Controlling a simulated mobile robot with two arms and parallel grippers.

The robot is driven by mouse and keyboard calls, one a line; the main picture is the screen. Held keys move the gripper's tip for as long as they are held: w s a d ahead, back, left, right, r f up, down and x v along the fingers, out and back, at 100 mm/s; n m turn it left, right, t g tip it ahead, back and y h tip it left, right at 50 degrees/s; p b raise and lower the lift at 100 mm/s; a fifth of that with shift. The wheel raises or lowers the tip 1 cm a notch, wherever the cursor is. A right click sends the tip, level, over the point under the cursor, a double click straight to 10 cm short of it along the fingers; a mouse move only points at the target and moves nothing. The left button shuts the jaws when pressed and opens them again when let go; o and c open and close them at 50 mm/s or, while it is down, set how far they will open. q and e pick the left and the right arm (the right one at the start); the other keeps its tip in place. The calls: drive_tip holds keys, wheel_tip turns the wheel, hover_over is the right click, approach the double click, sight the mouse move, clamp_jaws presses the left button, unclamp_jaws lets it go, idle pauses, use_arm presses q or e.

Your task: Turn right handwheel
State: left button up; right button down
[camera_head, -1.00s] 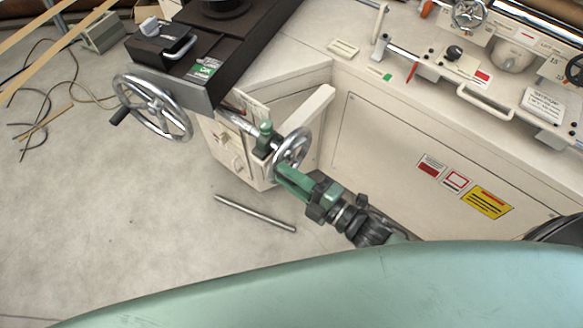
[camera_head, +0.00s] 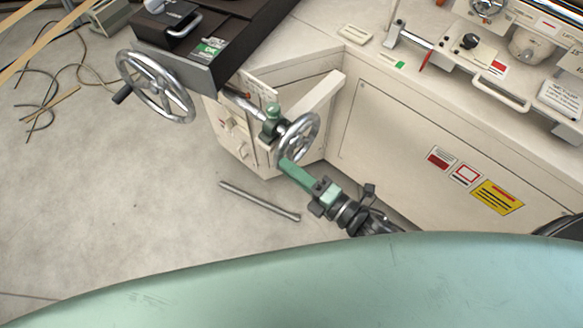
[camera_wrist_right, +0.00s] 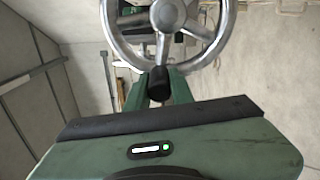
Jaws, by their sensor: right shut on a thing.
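The right handwheel (camera_head: 300,138), a small silver spoked wheel, sits on a shaft at the front of the cream machine in the head view. Its rim and spokes fill the top of the right wrist view (camera_wrist_right: 166,18). My right gripper (camera_head: 287,165) is at the lower left of the rim. In the wrist view its green fingers are on both sides of the wheel's black handle (camera_wrist_right: 159,84) and shut on it. The handle is hidden in the head view. My left gripper is not in view.
A larger silver handwheel (camera_head: 157,86) with a black handle is on the dark unit at the left. A metal rod (camera_head: 259,201) lies on the floor below. The cream cabinet wall (camera_head: 385,125) stands right of my arm.

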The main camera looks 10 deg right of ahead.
drive_tip(key=shift+f, duration=0.1)
drive_tip(key=c, duration=1.2)
unclamp_jaws()
drive_tip(key=shift+c, duration=0.2)
drive_tip(key=shift+s, duration=0.1)
drive_tip(key=b+v, duration=0.1)
drive_tip(key=v, duration=0.6)
drive_tip(key=shift+s+d, duration=0.3)
